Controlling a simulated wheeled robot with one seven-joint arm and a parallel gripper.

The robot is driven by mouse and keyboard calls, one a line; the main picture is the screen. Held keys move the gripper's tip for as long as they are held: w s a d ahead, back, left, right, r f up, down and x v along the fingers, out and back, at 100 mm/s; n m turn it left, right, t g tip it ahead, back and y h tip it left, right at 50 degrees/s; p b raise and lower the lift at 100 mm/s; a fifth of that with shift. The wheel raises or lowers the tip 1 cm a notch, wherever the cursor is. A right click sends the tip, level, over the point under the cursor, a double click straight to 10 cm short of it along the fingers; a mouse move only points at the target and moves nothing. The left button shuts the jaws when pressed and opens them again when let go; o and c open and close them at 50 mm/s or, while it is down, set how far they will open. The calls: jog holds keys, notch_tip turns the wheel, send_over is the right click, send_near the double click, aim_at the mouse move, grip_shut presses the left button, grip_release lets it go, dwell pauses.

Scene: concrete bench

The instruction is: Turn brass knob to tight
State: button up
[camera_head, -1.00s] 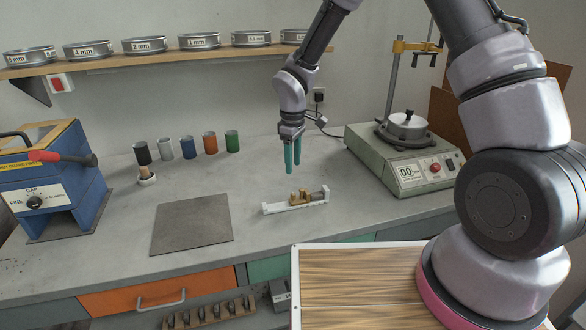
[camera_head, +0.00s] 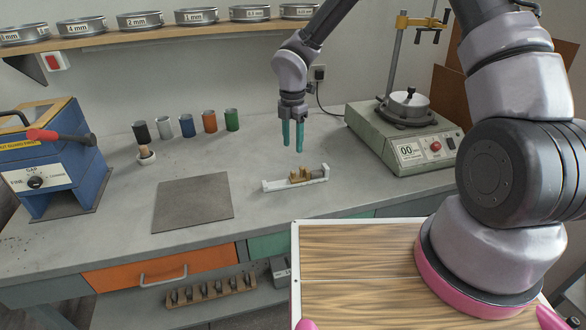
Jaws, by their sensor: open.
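A small brass piece (camera_head: 301,174) sits in a white holder (camera_head: 272,185) on the grey bench, right of the dark mat. It is too small to tell the knob's exact shape or any mark on it. My gripper (camera_head: 292,149) has teal fingers pointing down. It is open and empty, above and slightly behind the brass piece, apart from it.
A dark square mat (camera_head: 192,203) lies to the left. A blue machine (camera_head: 60,170) is far left. A green shaker (camera_head: 410,150) stands right. A shelf (camera_head: 150,35) carries several sieves.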

aim_at(293, 174)
notch_tip(293, 174, down, 10)
jog(key=shift+f, duration=0.1)
dwell(0.4)
grip_shut()
